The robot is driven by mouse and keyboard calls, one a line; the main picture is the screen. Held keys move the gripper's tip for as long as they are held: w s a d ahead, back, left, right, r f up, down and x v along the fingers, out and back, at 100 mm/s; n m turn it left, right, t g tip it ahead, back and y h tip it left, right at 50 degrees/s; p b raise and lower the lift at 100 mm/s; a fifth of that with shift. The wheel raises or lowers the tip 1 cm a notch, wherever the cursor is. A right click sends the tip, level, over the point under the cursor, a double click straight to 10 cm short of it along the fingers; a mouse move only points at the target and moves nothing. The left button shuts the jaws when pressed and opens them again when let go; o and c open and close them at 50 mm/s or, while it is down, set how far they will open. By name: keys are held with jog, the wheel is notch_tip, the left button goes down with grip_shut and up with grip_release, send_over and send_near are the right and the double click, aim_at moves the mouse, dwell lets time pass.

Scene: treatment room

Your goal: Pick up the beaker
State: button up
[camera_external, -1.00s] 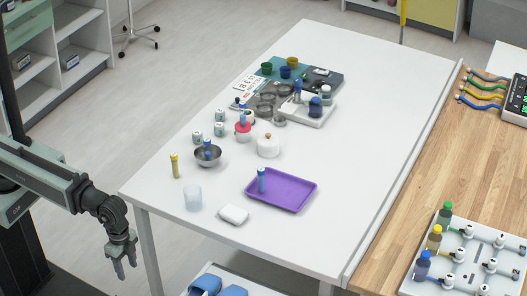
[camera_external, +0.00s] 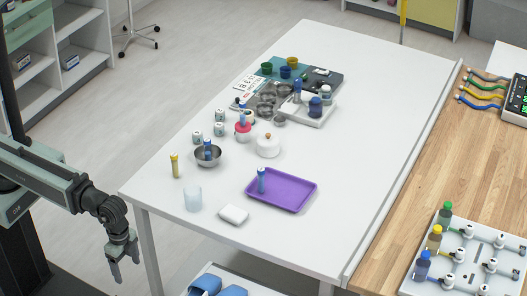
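A pale, translucent beaker (camera_external: 193,199) stands upright on the white table (camera_external: 330,235) near its front left corner. My gripper (camera_external: 125,274) hangs to the left of the table, pointing down, below the level of the tabletop in the picture. It is apart from the beaker, with a gap between its two fingers and nothing between them.
A white block (camera_external: 234,214) lies right of the beaker, and a yellow-capped tube (camera_external: 175,165) stands behind it. A metal bowl (camera_external: 208,157) holds a blue-capped tube. A purple tray (camera_external: 296,199) lies farther right. The table's front right area is clear.

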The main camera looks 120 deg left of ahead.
jog(key=m+y+b, duration=1.1)
jog(key=m+y, duration=0.2)
jog(key=m, duration=0.4)
send_near(189, 204)
jog(key=w+a+f, duration=0.2)
jog(key=a, duration=0.1)
jog(key=a+b, duration=0.1)
jog(key=s+a+b, duration=0.1)
jog(key=a+f+g, duration=0.1)
jog(key=shift+s+a+y+b, duration=0.2)
jog(key=shift+a+y+b, duration=0.1)
jog(key=shift+b, duration=0.1)
jog(key=shift+s+a+f, duration=0.2)
jog(key=shift+f, duration=0.05)
jog(key=shift+a+r, duration=0.1)
jog(key=shift+a, duration=0.05)
